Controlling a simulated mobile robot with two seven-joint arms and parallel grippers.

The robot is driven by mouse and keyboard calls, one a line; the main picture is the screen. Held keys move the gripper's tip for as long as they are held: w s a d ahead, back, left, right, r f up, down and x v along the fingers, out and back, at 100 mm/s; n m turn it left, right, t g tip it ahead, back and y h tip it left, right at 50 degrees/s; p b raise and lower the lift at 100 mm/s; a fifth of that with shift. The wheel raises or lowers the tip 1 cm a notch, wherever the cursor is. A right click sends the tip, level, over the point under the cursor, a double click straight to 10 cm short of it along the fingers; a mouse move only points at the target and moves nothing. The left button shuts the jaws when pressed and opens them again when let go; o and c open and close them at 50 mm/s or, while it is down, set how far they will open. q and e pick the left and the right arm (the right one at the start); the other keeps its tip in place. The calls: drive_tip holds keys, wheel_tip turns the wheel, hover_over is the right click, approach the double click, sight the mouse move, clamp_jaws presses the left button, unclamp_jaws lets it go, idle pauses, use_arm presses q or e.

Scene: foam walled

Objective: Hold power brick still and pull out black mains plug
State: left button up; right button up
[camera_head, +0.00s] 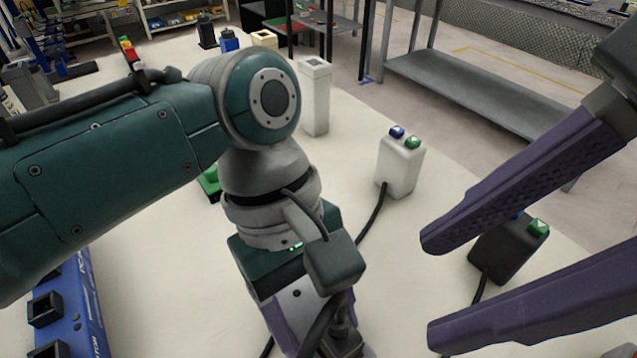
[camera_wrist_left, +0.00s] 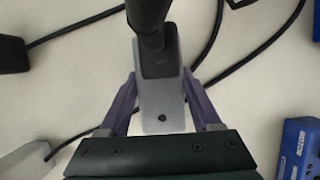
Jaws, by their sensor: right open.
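My left gripper (camera_wrist_left: 160,75) points down at the bottom middle of the head view. In the left wrist view its purple fingers press against both sides of a pale grey block, the power brick (camera_wrist_left: 162,117). A black plug (camera_wrist_left: 160,60) sits on the brick, and its thick cable runs toward the camera. The plug also shows in the head view (camera_head: 344,338), where the brick is mostly hidden behind my arm. My right gripper (camera_head: 425,288) is open and empty at the right of the head view, its purple fingers spread apart.
A white box (camera_head: 398,168) and a black box (camera_head: 505,252), both with blue and green tops and cables, stand right of my left arm. The black box is partly behind my right fingers. A blue socket unit (camera_head: 75,315) lies at the left. Cables (camera_wrist_left: 245,62) cross the pale table.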

sight(345, 309)
use_arm(q)
clamp_jaws()
use_arm(e)
drive_tip(key=shift+o, duration=1.4)
drive_tip(key=shift+a+r, duration=0.2)
drive_tip(key=shift+r, duration=0.1)
drive_tip(key=shift+o, duration=0.3)
drive_tip(key=shift+s+a+r+m+h, duration=0.2)
drive_tip(key=shift+r+m, duration=0.1)
drive_tip(key=shift+r, duration=0.15)
drive_tip(key=shift+s+a+r+m+h, duration=0.1)
drive_tip(key=shift+a+r+m+h, duration=0.1)
drive_tip(key=shift+r+m, duration=0.15)
drive_tip(key=shift+m+t+h, duration=0.3)
drive_tip(key=shift+m+h, duration=0.1)
drive_tip(key=shift+m, duration=0.05)
drive_tip(key=x, duration=0.5)
drive_tip(key=shift+s+a+f, duration=0.1)
drive_tip(key=shift+a, duration=0.2)
drive_tip(key=shift+w+x, duration=0.15)
drive_tip(key=shift+x, duration=1.25)
drive_tip(key=shift+w+x, duration=0.15)
drive_tip(key=shift+x, duration=1.2)
